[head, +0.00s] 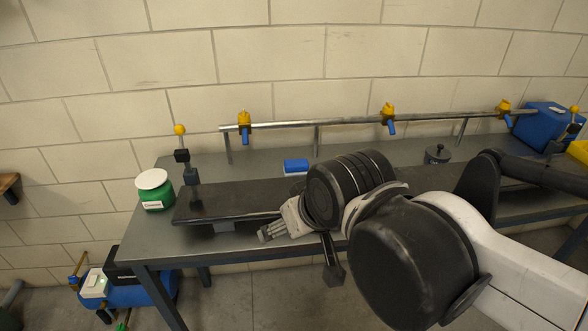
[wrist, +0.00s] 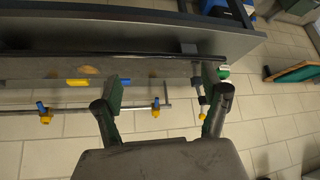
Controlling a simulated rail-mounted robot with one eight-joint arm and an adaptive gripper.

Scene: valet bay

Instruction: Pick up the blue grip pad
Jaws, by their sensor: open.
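The blue grip pad (head: 296,166) lies flat on the grey bench top, behind the long dark rail, in the head view. In the wrist view, which looks upside down, a small patch of blue (wrist: 124,82) shows beside the left finger, which seems to hide part of it. My gripper (head: 299,256) is above the bench's front side, on the near side of the rail and apart from the pad. In the wrist view my gripper (wrist: 163,88) has its two fingers spread wide, with nothing held between them.
A green jar with a white lid (head: 154,190) and a yellow-knobbed lever (head: 181,155) stand at the left. A dark lidded pot (head: 437,154) stands right. A yellow block (wrist: 78,82) shows in the wrist view.

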